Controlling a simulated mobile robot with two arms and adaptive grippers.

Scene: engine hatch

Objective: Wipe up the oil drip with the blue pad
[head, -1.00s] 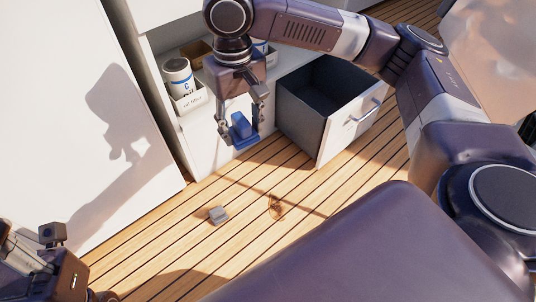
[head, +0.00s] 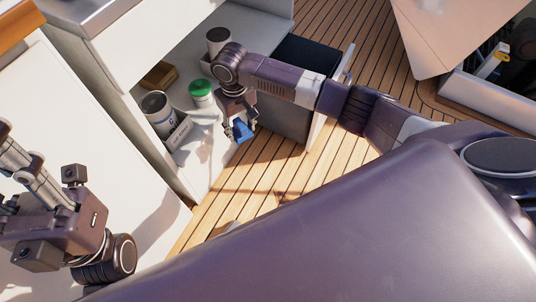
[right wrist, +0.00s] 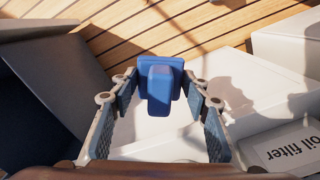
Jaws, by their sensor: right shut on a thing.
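The blue pad (head: 242,131), a block with a raised grip, is held in my right gripper (head: 238,123), in front of the open cabinet and above the deck. In the right wrist view the blue pad (right wrist: 160,88) shows at the tips of my right gripper's fingers (right wrist: 160,95), with a pale surface beyond. My left gripper (head: 35,180) is at the left edge, partly cut off, and its jaws are unclear. I cannot make out the oil drip for certain; the deck's near part is hidden behind my body.
The cabinet shelf holds a white can (head: 158,112), a green-lidded jar (head: 201,93) and a brown block (head: 159,76). An open drawer (head: 290,118) stands right of the gripper. A bin labelled oil filter (right wrist: 290,150) shows in the wrist view.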

